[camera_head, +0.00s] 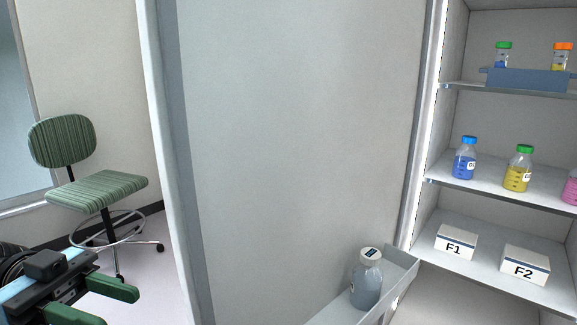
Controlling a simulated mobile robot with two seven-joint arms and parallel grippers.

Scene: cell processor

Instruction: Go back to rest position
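My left gripper (117,307) is at the lower left corner, with two green fingers spread apart and nothing visible between them. The lower finger is partly cut off by the picture edge. My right gripper does not show. The gripper is well apart from the open cabinet and its contents.
A large grey door panel (300,140) fills the middle. Its bin (400,270) holds a grey bottle (366,284). Shelves at right carry bottles, a blue rack (530,79) and boxes F1 (456,243) and F2 (525,265). A green chair (97,190) stands behind the gripper.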

